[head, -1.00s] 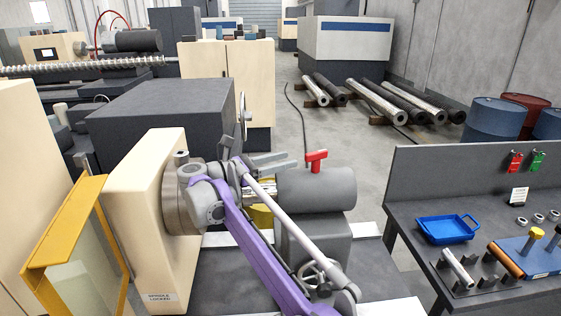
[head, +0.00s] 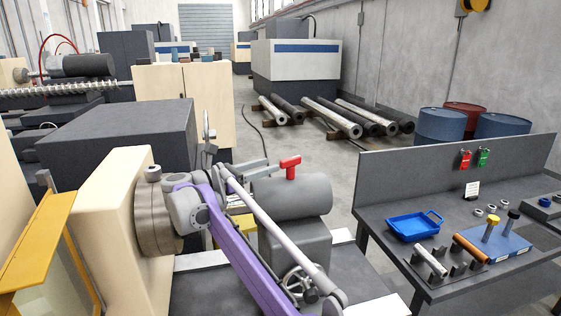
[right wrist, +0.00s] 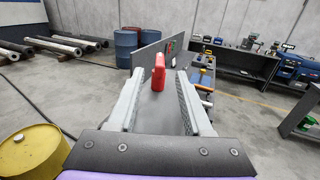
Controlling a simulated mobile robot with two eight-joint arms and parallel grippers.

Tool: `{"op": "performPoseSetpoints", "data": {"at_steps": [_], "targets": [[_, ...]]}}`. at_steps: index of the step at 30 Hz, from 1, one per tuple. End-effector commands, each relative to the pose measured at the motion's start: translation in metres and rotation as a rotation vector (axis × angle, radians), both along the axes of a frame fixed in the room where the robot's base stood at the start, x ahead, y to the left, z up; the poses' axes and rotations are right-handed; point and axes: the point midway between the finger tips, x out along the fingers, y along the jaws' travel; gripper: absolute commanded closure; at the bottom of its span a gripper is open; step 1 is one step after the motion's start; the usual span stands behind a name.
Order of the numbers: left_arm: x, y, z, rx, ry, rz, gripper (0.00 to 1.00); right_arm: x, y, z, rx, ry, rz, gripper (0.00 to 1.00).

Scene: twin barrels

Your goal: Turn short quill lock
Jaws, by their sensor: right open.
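The short quill lock is a red lever (head: 290,167) with a short crosspiece, standing on top of the grey tailstock barrel (head: 300,195) in the head view. My right gripper (head: 268,168) is just left of it, with its grey fingers spread and pointing toward it. In the right wrist view the red lever (right wrist: 158,72) shows upright between the two open fingers (right wrist: 160,78), with a gap on each side. I cannot tell how deep between the fingertips it is. Nothing is gripped. My left gripper is not in view.
The cream headstock (head: 105,205) with its round chuck stands at left. A tailstock handwheel (head: 297,283) is below the barrel. At right is a dark bench (head: 450,280) with a blue tray (head: 410,227) and tools. A yellow drum (right wrist: 32,150) shows at lower left in the right wrist view.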

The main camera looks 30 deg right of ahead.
Motion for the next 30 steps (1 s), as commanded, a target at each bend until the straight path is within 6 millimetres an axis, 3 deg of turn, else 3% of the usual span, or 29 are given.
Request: {"op": "performPoseSetpoints", "data": {"at_steps": [6,12,18,26,30], "targets": [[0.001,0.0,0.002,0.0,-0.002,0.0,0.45,0.005,-0.044,0.001,-0.001,-0.001,-0.004,0.5],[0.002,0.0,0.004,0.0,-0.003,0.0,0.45,0.01,-0.073,0.001,0.0,-0.001,-0.002,0.5],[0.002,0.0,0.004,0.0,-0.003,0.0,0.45,0.013,-0.086,0.0,0.0,0.0,0.0,0.5],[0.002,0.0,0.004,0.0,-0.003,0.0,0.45,0.013,-0.087,0.0,0.0,0.0,0.0,0.5],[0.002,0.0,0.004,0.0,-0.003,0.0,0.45,0.013,-0.087,0.0,0.0,0.0,0.0,0.73]]}}
